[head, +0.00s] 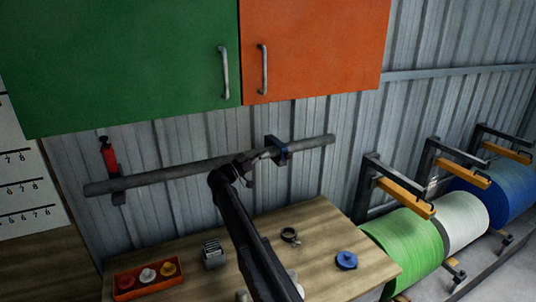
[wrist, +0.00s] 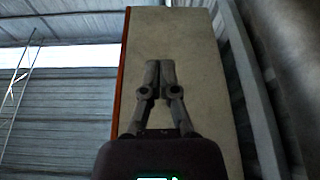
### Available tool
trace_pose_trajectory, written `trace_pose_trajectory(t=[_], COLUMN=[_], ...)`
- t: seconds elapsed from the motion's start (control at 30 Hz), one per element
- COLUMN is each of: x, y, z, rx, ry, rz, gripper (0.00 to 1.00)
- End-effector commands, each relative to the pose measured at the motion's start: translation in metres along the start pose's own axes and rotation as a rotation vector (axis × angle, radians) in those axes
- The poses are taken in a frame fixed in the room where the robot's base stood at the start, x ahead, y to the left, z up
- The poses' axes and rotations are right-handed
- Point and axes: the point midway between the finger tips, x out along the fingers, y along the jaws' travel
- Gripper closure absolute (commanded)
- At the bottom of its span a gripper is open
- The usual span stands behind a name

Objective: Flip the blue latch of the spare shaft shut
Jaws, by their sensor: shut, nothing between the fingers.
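The spare shaft (head: 175,172) is a long grey bar lying along the corrugated wall in the head view. Its blue latch (head: 279,151) is at the right-hand bracket; the end of my arm partly covers it, and I cannot tell how far it is swung. A red latch (head: 108,155) stands upright at the left bracket. My gripper (head: 270,153) is at the near side of the blue latch; I cannot tell whether it touches. In the wrist view its fingers (wrist: 160,72) are together and empty. The latch does not show clearly there.
A green cabinet (head: 120,60) and an orange cabinet (head: 315,45) hang above the shaft. Below is a wooden bench (head: 315,225) with a red tray (head: 125,283) and a blue part (head: 346,261). The cabinet underside (wrist: 195,60) fills the wrist view's middle.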

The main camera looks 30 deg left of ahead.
Motion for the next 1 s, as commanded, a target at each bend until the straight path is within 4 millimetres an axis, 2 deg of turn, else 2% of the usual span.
trace_pose_trajectory(t=[0.5, 0.67, 0.87, 1.0], x=[0.001, 0.011, 0.047, 0.084], y=[0.001, 0.01, 0.046, 0.09], z=[0.001, 0.009, 0.044, 0.083], rx=[-0.001, -0.021, -0.104, -0.198], ry=[-0.001, -0.025, -0.128, -0.253], rz=[0.001, 0.011, 0.047, 0.081], gripper=[1.0, 1.0, 1.0, 1.0])
